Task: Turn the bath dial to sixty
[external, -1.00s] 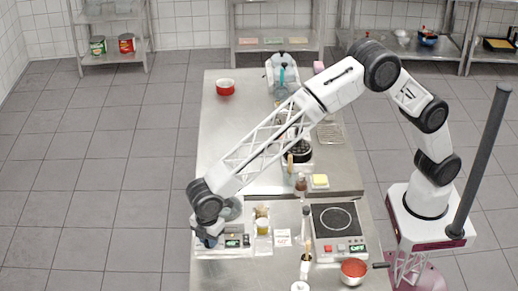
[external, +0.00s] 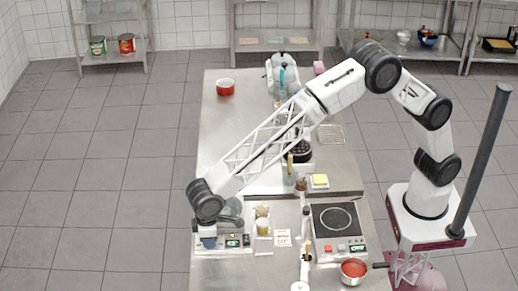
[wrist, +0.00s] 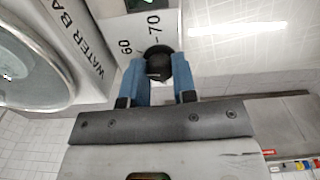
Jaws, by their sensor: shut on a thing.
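The bath dial (wrist: 157,66) is a dark round knob on the pale front panel of the water bath (wrist: 85,40). Printed numbers 60 and 70 show beside the dial in the wrist view; I cannot tell exactly where its pointer stands. My gripper (wrist: 160,75) has its two blue fingers on either side of the dial, shut on it. In the external view my gripper (external: 208,242) is at the front left of the water bath (external: 238,252), and the dial is hidden behind it. A green display (external: 233,243) shows on the panel; its digits are too small to read.
A hot plate (external: 335,220) stands right of the bath, with a pan of red contents (external: 354,268) in front of it. A yellow-filled glass container (external: 263,228) and a white card (external: 282,238) sit between. Open floor lies to the left.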

